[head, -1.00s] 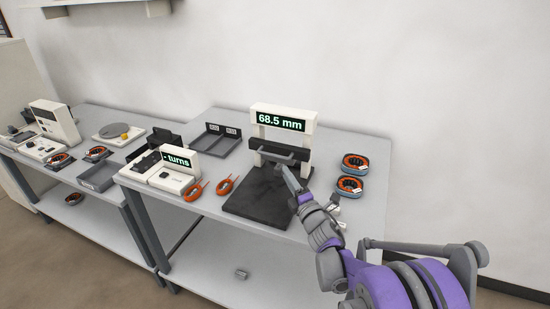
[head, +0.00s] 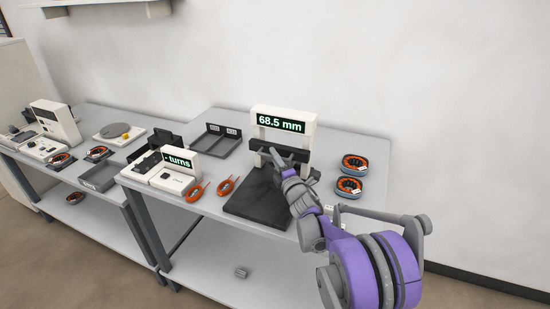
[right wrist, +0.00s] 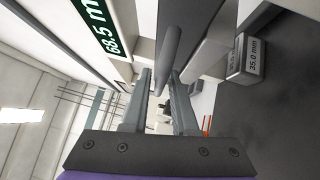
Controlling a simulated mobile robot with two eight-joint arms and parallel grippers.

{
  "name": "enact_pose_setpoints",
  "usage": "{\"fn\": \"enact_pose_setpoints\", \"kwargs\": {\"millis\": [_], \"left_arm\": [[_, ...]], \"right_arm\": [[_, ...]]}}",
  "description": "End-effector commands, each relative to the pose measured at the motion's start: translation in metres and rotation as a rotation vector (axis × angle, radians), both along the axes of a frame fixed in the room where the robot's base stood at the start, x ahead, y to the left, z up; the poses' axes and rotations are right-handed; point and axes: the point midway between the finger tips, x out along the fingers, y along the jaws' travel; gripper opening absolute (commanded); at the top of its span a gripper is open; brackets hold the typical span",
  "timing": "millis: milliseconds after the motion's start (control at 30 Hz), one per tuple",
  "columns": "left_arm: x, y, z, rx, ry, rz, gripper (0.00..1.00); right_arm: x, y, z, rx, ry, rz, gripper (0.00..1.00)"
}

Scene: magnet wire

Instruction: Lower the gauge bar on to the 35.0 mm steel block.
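The gauge (head: 312,140) is a white frame whose display reads 68.5 mm. Its dark gauge bar (right wrist: 205,45) is raised, with a grey cylindrical handle (right wrist: 172,38) along it. My right gripper (head: 276,158) is at the front of the bar. In the right wrist view the right gripper (right wrist: 162,74) is open, its fingertips apart on either side of the handle's near end; I see no firm contact. The steel block (right wrist: 247,58), marked 35.0 mm, sits beyond the bar in that view. I cannot make the block out clearly in the head view. My left gripper is not in view.
The gauge stands on a black base plate (head: 250,207). Two orange spools (head: 354,162) lie at its right, two orange wire loops (head: 228,186) at its left. The turns counter (head: 180,160) and a grey tray (head: 215,142) are further left. My right arm covers the table's front right.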

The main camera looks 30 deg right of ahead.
Motion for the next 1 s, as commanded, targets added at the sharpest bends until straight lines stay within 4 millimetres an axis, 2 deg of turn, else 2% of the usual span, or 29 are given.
{"fn": "enact_pose_setpoints", "kwargs": {"millis": [33,133,467,733,1000], "left_arm": [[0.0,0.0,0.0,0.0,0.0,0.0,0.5],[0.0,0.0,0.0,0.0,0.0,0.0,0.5],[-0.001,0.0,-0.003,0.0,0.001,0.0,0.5],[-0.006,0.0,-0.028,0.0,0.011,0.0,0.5],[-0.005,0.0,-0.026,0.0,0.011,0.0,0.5]], "right_arm": [[0.0,0.0,0.0,0.0,0.0,0.0,0.16],[0.0,0.0,0.0,0.0,0.0,0.0,0.0],[0.0,0.0,-0.004,0.0,0.0,0.0,0.0],[-0.001,0.0,-0.04,0.001,0.001,0.001,0.0],[-0.001,0.0,-0.04,0.0,0.004,-0.002,0.0]]}}
